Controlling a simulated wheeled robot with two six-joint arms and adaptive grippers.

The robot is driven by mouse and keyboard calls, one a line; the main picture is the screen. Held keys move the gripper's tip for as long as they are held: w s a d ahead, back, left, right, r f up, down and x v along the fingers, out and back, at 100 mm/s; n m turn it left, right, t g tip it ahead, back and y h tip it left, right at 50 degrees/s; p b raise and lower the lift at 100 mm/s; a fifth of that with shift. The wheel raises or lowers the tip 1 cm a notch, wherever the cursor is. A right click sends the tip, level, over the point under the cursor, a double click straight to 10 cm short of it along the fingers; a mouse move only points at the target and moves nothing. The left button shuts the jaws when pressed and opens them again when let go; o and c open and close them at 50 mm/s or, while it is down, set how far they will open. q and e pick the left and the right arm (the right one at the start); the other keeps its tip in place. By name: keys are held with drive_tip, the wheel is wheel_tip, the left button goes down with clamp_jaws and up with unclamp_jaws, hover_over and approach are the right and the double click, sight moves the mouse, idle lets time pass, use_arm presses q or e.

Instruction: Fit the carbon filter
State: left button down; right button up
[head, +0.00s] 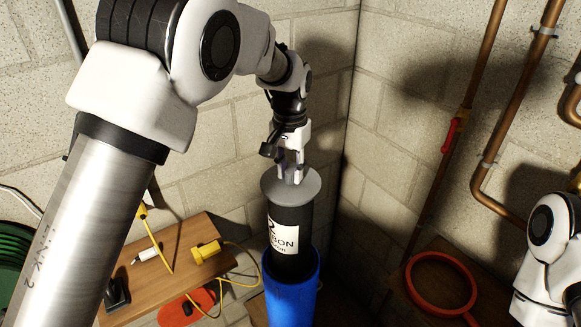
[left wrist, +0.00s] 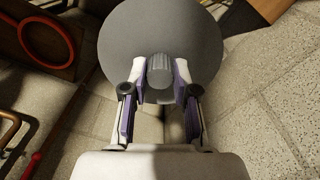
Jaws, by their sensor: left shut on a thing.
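The carbon filter (head: 291,232) is a black cylinder with a white label and a grey round top. It stands upright with its lower part inside the open top of a blue housing (head: 291,297). My left gripper (head: 292,178) is above the filter, shut on the knob of its grey top. In the left wrist view, the two purple-lined fingers (left wrist: 160,88) are on either side of the grey knob, with the grey disc (left wrist: 190,32) beyond. The filter's lower end is hidden in the housing. My right arm shows in part at the right edge; its gripper is out of view.
A wooden shelf (head: 170,262) at the left holds a yellow plug (head: 205,251) with a cable and a white marker-like item. An orange ring (head: 441,284) lies on a brown surface at the right. Copper pipes (head: 497,125) run along the right wall.

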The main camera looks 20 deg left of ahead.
use_arm(q)
wheel_tip(320, 180, down, 20)
drive_tip(key=b, duration=0.7)
drive_tip(key=shift+f+b, duration=0.2)
drive_tip(key=shift+b, duration=0.15)
idle(6.1)
